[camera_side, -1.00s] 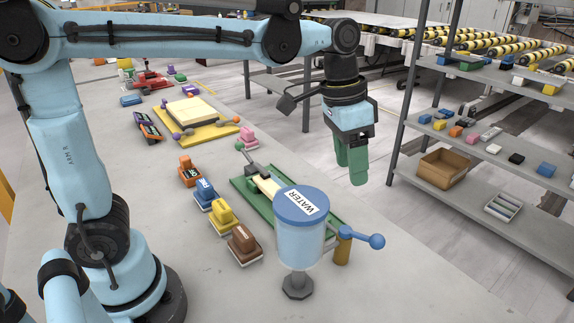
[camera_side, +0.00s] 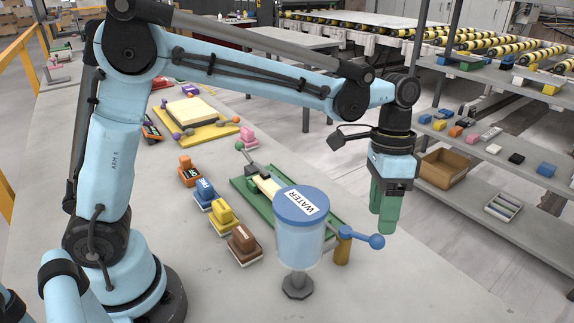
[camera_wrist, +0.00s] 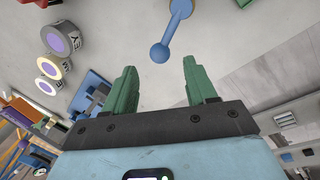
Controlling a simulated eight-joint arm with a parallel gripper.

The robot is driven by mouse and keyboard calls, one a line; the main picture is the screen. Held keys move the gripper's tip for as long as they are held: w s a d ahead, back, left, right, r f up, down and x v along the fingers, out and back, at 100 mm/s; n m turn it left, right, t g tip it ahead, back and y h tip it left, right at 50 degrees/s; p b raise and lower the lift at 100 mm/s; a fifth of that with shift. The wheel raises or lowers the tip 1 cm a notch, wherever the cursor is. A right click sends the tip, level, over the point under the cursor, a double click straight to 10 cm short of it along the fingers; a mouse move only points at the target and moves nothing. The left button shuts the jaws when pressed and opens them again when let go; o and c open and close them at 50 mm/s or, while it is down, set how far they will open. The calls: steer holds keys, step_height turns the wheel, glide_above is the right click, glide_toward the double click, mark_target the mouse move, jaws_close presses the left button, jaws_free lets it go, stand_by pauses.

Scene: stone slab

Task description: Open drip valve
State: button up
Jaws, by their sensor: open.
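The water tank (camera_side: 300,240) is a clear blue cylinder with a blue lid labelled WATER, standing on a dark foot on the slab. At its right side is the drip valve, a blue lever with a ball end (camera_side: 376,241) beside a brass-coloured post (camera_side: 343,250). My gripper (camera_side: 382,215) points down, just above and behind the ball in the side view, with green fingers. In the wrist view the blue lever's ball (camera_wrist: 159,53) shows beyond the gap between my open, empty fingers (camera_wrist: 158,82). The fingers look apart from the lever.
A green tray (camera_side: 240,186) with a clamp lies behind the tank. Several labelled stamp-like blocks (camera_side: 222,220) stand in a row left of it. A shelf rack (camera_side: 490,150) with small blocks and a cardboard box (camera_side: 444,168) stands at right.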

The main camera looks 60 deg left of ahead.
mark_target(362, 235)
steer(key=shift+s+d+f, duration=0.1)
steer(key=shift+d+f, duration=0.05)
steer(key=shift+f, duration=0.7)
steer(key=shift+s+d+f, duration=0.1)
steer(key=shift+f, duration=0.75)
steer(key=shift+s+d+f, duration=0.1)
steer(key=shift+d+f, duration=0.05)
steer(key=shift+f, duration=0.7)
steer(key=shift+c, duration=0.2)
jaws_close()
